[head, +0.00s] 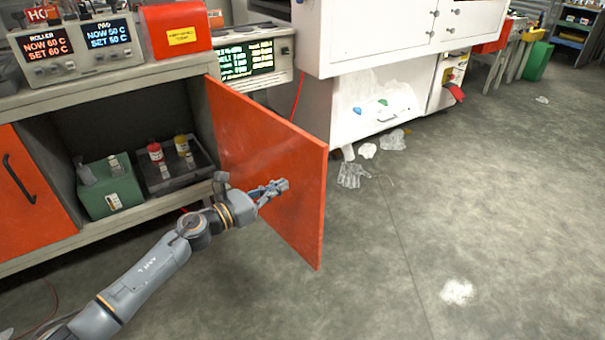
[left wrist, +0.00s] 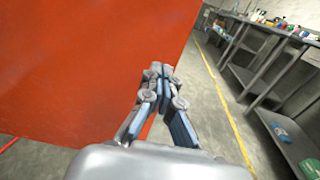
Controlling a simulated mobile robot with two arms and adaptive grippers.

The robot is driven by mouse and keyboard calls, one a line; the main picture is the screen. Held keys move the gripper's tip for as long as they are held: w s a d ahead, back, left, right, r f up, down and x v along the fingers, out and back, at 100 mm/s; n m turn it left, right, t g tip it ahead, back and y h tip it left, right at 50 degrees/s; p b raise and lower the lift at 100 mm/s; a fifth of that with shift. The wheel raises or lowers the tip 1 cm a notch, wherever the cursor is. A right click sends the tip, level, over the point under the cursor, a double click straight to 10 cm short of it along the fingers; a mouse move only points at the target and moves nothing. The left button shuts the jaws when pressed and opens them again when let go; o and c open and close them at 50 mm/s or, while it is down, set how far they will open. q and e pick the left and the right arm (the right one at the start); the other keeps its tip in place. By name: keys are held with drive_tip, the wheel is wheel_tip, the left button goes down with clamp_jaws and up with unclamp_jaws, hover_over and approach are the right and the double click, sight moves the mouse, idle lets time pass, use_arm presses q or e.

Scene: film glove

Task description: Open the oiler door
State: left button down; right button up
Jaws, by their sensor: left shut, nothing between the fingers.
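The orange cabinet door (head: 268,160) stands swung wide open, away from the cabinet (head: 110,90). My left gripper (head: 280,187) is in front of the door's inner face, toward its free edge, with its fingers shut and nothing between them. In the left wrist view the door (left wrist: 80,70) fills the left side, and the shut fingers (left wrist: 160,72) overlap its edge. I cannot tell whether they touch it. Inside the opening are a green box (head: 110,188) and a dark tray (head: 180,178) with red-capped and yellow-capped bottles. My right gripper is not in view.
A second orange door (head: 30,195) with a dark handle is shut at the left. White cabinets (head: 390,30) stand behind. Crumpled clear film (head: 353,175) lies on the floor. The grey floor (head: 430,230) at the right is largely free. Metal benches (left wrist: 270,50) show in the left wrist view.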

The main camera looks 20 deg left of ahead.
sight(311, 170)
use_arm(q)
drive_tip(key=x, duration=0.8)
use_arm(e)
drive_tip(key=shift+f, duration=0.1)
use_arm(q)
drive_tip(key=shift+d, duration=0.1)
